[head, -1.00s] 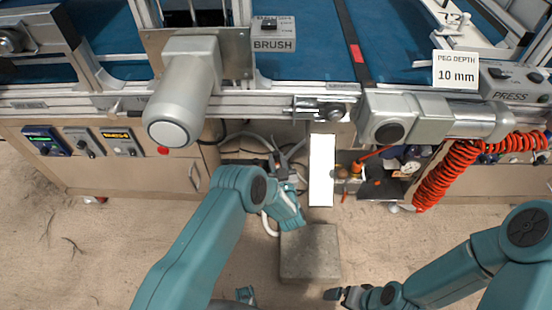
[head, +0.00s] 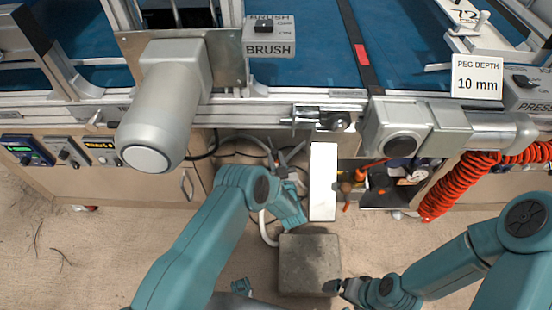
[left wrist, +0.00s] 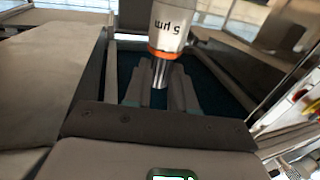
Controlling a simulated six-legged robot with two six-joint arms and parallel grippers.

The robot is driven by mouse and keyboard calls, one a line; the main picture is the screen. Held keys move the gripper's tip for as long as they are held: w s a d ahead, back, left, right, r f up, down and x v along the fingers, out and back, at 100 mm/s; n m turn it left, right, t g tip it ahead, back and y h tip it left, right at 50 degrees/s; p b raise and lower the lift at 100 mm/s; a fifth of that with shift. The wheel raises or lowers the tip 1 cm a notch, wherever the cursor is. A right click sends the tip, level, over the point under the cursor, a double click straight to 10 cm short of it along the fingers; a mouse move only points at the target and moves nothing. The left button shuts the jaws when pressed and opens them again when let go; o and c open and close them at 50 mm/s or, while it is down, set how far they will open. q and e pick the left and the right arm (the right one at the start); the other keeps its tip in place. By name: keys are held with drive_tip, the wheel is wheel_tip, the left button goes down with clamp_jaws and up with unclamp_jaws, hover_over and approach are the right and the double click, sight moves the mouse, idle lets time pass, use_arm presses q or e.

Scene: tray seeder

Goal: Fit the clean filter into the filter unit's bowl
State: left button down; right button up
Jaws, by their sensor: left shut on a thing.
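The filter (left wrist: 168,28), a pale cylinder marked "5 µm" upside down with an orange band, shows at the top of the left wrist view. Its shiny metal stem runs down between the fingers of my left gripper (left wrist: 158,88), which is shut on it. In the head view my left gripper is small and largely hidden beyond my teal wrist, below the machine's edge; the filter cannot be made out there. My right gripper (head: 336,287) is low at the right of the stone block, too small to tell open from shut. I cannot make out the filter unit's bowl.
The machine's front rail with a grey motor (head: 165,110) runs above my left arm. A white panel (head: 323,182) stands just right of my left wrist. A dark tray (head: 385,197) with tools and an orange coiled hose (head: 450,185) lie further right. A stone block (head: 308,265) is on the floor.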

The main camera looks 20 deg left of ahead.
use_arm(q)
wheel_tip(320, 180, down, 7)
drive_tip(key=b, duration=0.5)
drive_tip(key=shift+b, duration=0.35)
drive_tip(key=shift+s+d, duration=0.1)
drive_tip(key=shift+r, duration=0.1)
idle(0.4)
drive_tip(key=c, duration=1.2)
unclamp_jaws()
drive_tip(key=o, duration=0.6)
